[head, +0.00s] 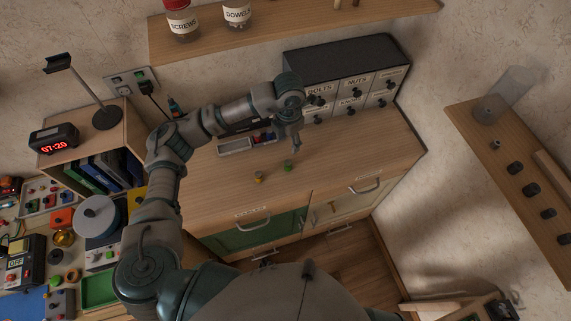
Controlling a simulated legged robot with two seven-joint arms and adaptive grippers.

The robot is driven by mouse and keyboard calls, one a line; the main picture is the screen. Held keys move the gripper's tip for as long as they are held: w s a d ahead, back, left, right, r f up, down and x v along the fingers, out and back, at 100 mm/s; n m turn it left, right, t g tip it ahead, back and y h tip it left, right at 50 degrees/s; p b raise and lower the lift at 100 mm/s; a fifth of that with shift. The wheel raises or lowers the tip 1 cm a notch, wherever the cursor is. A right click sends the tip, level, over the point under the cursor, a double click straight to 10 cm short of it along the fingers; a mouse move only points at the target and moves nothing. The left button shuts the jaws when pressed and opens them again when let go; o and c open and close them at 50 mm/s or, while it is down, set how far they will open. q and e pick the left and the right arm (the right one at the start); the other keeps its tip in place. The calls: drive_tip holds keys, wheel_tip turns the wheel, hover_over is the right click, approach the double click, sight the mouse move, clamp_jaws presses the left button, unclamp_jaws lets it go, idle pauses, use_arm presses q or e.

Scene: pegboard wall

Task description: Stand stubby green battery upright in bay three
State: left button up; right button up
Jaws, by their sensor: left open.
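A small stubby green piece (289,167), which looks like the battery, stands or lies on the wooden counter; its pose is too small to tell. My left gripper (296,145) hangs just above and behind it, open and apart from it, with nothing seen between its fingers. A grey tray with bays (235,152) sits behind and to the left, with red and blue pieces in it. My left arm hides part of the tray, and I cannot tell which bay is three. My right gripper is not in view.
A labelled drawer cabinet (340,80) stands behind. The counter (350,150) is clear to the right. A crowded bench, with a red-digit clock (54,138) on a wooden shelf box, is at left.

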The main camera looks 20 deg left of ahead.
use_arm(q)
hover_over(289, 162)
drive_tip(key=f, duration=0.7)
drive_tip(key=shift+d+p, duration=0.3)
drive_tip(key=shift+d, duration=0.1)
drive_tip(key=shift+f, duration=0.55)
drive_tip(key=f, duration=0.1)
drive_tip(key=a+f, duration=0.1)
drive_tip(key=f, duration=0.1)
drive_tip(key=f+p, duration=0.1)
drive_tip(key=shift+a+f, duration=0.25)
drive_tip(key=shift+f, duration=0.25)
drive_tip(key=shift+d, duration=0.25)
drive_tip(key=shift+c, duration=1.2)
drive_tip(key=shift+d, duration=0.1)
drive_tip(key=c, duration=0.8)
clamp_jaws()
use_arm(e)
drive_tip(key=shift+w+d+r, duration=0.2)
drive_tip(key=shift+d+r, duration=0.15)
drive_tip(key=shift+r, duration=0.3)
